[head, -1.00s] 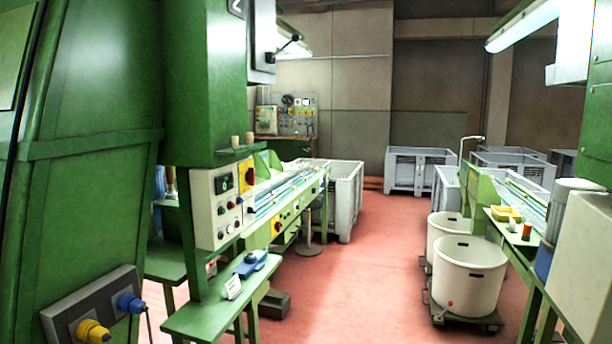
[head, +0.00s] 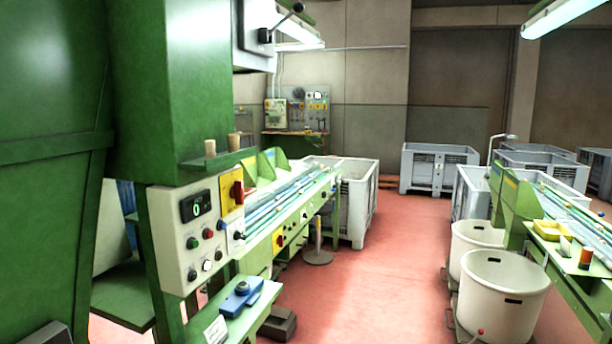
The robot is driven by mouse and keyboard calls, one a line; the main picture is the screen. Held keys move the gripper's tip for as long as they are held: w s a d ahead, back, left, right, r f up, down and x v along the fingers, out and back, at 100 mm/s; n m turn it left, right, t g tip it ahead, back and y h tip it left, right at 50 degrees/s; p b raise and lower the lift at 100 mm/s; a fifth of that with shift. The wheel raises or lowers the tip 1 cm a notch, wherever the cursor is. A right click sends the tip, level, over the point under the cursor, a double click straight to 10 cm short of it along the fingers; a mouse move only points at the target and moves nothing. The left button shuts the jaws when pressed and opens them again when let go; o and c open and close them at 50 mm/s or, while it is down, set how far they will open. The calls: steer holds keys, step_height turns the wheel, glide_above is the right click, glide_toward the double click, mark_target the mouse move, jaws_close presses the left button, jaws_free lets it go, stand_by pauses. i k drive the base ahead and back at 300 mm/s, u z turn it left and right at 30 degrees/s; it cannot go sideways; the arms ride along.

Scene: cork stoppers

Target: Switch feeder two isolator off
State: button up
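A yellow plate with a red rotary switch (head: 236,193) is on the near green machine, at the upper right of a pale control panel (head: 190,243). The panel has a dark display showing a green figure and several buttons. A second yellow plate with a red switch (head: 279,241) sits lower, on the side of the long feeder bench (head: 300,205). A grey box with a black lever (head: 266,36) hangs higher up. I cannot read any label saying which is feeder two. The switch positions are too small to tell surely. My gripper is not in view.
A green shelf (head: 262,305) with a blue device (head: 241,294) juts out below the panel. A post on a round base (head: 318,257) stands beside the bench. White tubs (head: 503,297) stand at the right. The red floor (head: 370,290) between is clear.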

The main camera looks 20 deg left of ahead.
mark_target(236, 191)
steer(key=u, duration=0.35)
steer(key=i, duration=1.05)
steer(key=u, duration=0.8)
